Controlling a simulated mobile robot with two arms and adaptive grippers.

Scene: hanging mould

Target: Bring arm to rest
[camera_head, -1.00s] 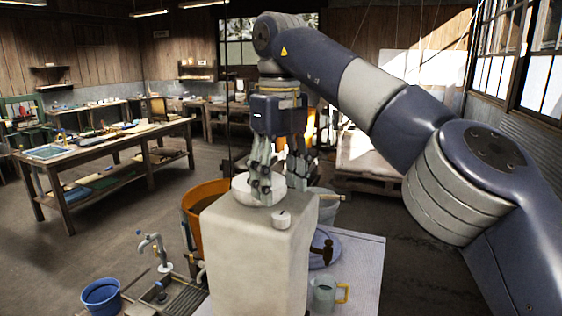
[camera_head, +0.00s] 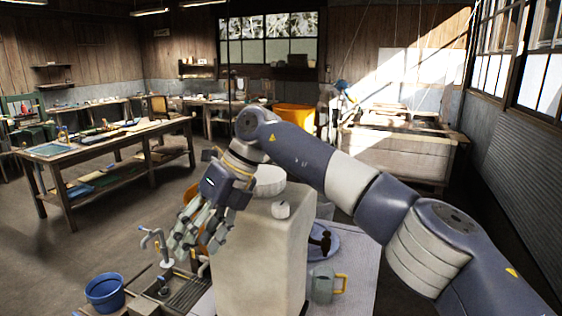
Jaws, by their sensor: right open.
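My right arm (camera_head: 375,200) reaches in from the right and bends down at its wrist. My right gripper (camera_head: 197,245) is open with spread fingers and nothing between them. It hangs tilted down and left, in front of the sink area and left of the tall pale block (camera_head: 262,255). My left gripper is not in view.
A sink with a tap (camera_head: 155,240) lies below and left of the gripper, with a blue bucket (camera_head: 105,292) beside it. A long workbench (camera_head: 100,140) stands at left; open floor lies between.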

